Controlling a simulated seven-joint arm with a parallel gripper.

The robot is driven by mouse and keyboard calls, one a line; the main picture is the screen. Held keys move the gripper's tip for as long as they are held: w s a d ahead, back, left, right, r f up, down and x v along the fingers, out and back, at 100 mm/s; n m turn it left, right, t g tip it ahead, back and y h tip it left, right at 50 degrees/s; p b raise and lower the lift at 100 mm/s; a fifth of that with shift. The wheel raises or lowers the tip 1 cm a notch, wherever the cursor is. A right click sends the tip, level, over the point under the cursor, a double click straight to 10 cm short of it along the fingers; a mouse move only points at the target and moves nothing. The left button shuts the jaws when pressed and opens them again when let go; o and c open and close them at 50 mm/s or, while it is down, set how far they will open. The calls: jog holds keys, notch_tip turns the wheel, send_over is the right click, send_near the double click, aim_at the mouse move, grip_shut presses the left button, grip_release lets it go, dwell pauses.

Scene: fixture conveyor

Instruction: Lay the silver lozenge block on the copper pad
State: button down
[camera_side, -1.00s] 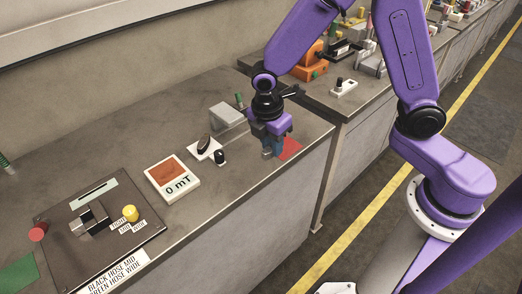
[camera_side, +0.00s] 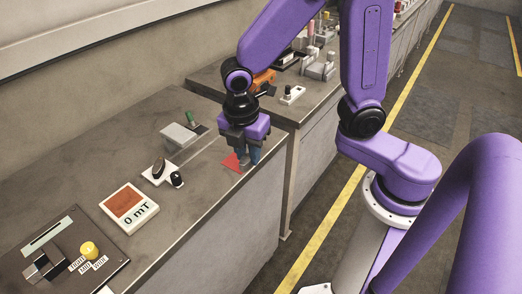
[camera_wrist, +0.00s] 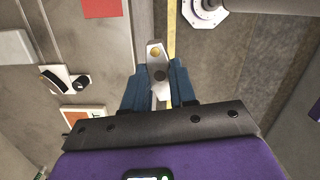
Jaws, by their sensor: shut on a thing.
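My gripper (camera_side: 247,163) is low over the right end of the bench, at the right edge of a flat red patch (camera_side: 232,162). In the wrist view its blue fingers (camera_wrist: 158,90) are shut on the silver lozenge block (camera_wrist: 157,64), which sticks out past the fingertips and shows a brass spot and a dark spot. The fingers hide the block in the side view. A copper-coloured square (camera_side: 125,203) is set in a white panel labelled "0 mT", left of my gripper; part of it shows in the wrist view (camera_wrist: 84,115).
A dark control plate with a yellow knob (camera_side: 89,250) is at the lower left. The bench's front edge is close by my gripper.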

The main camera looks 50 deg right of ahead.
jog(key=w+a+n, duration=0.6)
jog(key=w+a, duration=0.7)
jog(key=w, duration=0.1)
jog(key=n+t+y, duration=0.1)
jog(key=n+t, duration=0.1)
jog(key=n, duration=0.5)
send_over(123, 200)
jog(key=f, duration=0.3)
jog(key=shift+s+a+f, duration=0.1)
jog(key=shift+s+f, duration=0.1)
jog(key=shift+f, duration=3.4)
jog(key=shift+f, duration=0.55)
jog(key=c, duration=0.8)
grip_release()
